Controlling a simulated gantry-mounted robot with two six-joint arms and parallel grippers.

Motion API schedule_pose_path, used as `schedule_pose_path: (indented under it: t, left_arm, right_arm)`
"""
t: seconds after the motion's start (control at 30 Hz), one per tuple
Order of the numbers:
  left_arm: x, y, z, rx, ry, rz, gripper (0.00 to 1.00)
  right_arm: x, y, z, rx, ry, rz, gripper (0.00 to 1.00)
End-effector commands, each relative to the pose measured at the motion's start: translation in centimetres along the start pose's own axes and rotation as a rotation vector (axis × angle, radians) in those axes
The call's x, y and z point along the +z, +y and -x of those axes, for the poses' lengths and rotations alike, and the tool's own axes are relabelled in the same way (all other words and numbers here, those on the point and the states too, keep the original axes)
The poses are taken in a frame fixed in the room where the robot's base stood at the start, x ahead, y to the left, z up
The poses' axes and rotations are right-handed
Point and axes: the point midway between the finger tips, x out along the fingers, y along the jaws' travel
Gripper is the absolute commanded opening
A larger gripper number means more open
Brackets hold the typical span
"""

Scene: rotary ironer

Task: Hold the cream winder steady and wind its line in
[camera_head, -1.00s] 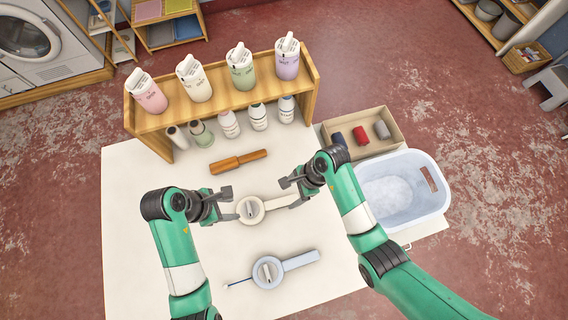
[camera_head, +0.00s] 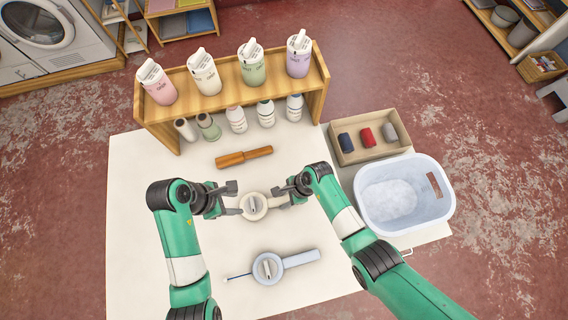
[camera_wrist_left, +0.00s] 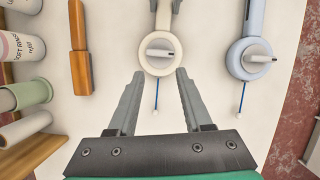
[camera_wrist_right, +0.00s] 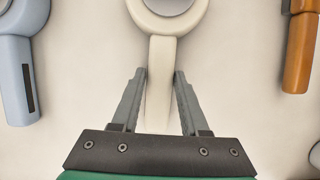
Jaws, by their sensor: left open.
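The cream winder (camera_head: 254,206) lies on the white table, with its round dial and crank knob to the left and its handle to the right. In the left wrist view the winder (camera_wrist_left: 160,52) has a short blue line (camera_wrist_left: 156,95) with a white end, extending between my left fingers. My left gripper (camera_head: 231,199) is open and empty, just left of the dial. My right gripper (camera_head: 291,197) is open, with its fingers on either side of the cream handle (camera_wrist_right: 161,70); a narrow gap seems to show on each side.
A light blue winder (camera_head: 268,268) lies nearer, its line out to the left. A brown wooden tool (camera_head: 244,157) lies beyond. A bottle shelf (camera_head: 235,95) stands at the back. A box of rolls (camera_head: 348,156) and a white-blue tub (camera_head: 436,211) are at right.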

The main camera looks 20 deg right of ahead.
Motion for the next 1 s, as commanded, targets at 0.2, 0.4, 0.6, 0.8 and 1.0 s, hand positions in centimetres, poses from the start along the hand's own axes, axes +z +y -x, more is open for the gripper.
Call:
schedule_pose_path:
  t: [0.2, 0.4, 0.6, 0.8, 1.0]
  left_arm:
    - [0.0, 0.0, 0.0, 0.000, 0.000, 0.000, 0.50]
    - [0.0, 0.0, 0.0, 0.000, 0.000, 0.000, 0.46]
    - [0.1, 0.1, 0.1, 0.003, -0.003, 0.002, 0.46]
    - [3.3, 3.5, 3.3, 0.117, -0.191, 0.120, 0.46]
    - [14.2, -2.9, 3.4, -0.132, -0.615, 0.226, 0.46]
  right_arm:
    - [0.0, 0.0, 0.0, 0.000, 0.000, 0.000, 0.03]
    - [0.0, 0.0, 0.0, 0.000, 0.000, 0.000, 0.00]
    - [0.0, 0.0, 0.0, 0.000, 0.000, 0.000, 0.00]
    - [0.0, 0.0, 0.0, 0.000, 0.000, 0.000, 0.00]
    - [0.0, 0.0, 0.0, 0.000, 0.000, 0.000, 0.00]
